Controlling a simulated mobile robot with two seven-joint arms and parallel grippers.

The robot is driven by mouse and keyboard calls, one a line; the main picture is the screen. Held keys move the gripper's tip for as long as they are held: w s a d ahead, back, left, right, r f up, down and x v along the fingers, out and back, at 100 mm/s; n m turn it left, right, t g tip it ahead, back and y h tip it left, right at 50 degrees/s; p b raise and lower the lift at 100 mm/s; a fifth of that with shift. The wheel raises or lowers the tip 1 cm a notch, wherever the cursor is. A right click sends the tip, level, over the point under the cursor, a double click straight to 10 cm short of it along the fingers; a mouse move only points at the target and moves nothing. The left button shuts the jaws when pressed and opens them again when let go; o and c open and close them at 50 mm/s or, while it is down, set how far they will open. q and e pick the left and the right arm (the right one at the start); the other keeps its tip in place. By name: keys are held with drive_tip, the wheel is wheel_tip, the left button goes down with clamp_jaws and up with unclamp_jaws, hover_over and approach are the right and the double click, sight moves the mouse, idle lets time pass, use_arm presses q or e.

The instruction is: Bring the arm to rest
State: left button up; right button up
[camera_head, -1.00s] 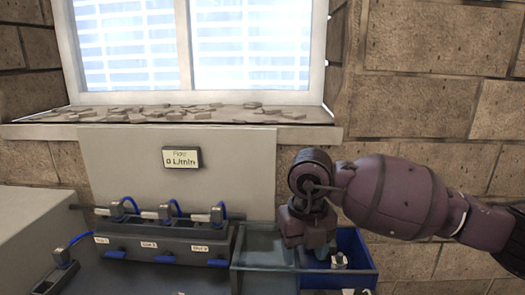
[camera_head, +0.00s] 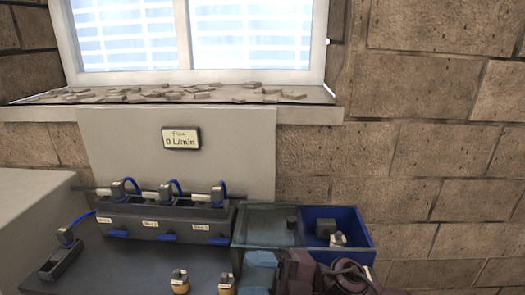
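My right gripper (camera_head: 259,274) is low at the bottom of the head view, in front of the bins, with its arm to the right of it. The lower finger is partly cut off by the picture's edge. My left gripper is not in view.
A blue bin (camera_head: 367,236) holds a dark block and a small metal fitting. A translucent tray (camera_head: 245,213) adjoins it. A dark manifold (camera_head: 130,226) carries several blue-tubed connectors. Two brass-based fittings (camera_head: 180,283) (camera_head: 226,286) stand in front. A flow display (camera_head: 181,138) reads 0 L/min.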

drive_tip(key=w+d+f+m+t+h, duration=0.1)
drive_tip(key=d+f+m+t+h, duration=0.6)
drive_tip(key=d+m+t, duration=0.4)
drive_tip(key=w+d+f+m+t+h, duration=0.1)
drive_tip(key=d+f+m+t+h, duration=0.65)
drive_tip(key=m, duration=0.65)
drive_tip(key=s+d+f+m+g+h, duration=0.2)
drive_tip(key=s+d+f+m+h, duration=0.1)
drive_tip(key=s+d+f, duration=0.2)
drive_tip(key=s+d+f+m+g+h, duration=0.3)
drive_tip(key=s+d+f, duration=0.2)
drive_tip(key=s+f, duration=0.4)
wheel_tip(320, 180, down, 3)
drive_tip(key=shift+s+d+r+m, duration=0.2)
drive_tip(key=shift+s+m, duration=0.1)
drive_tip(key=shift+s, duration=0.1)
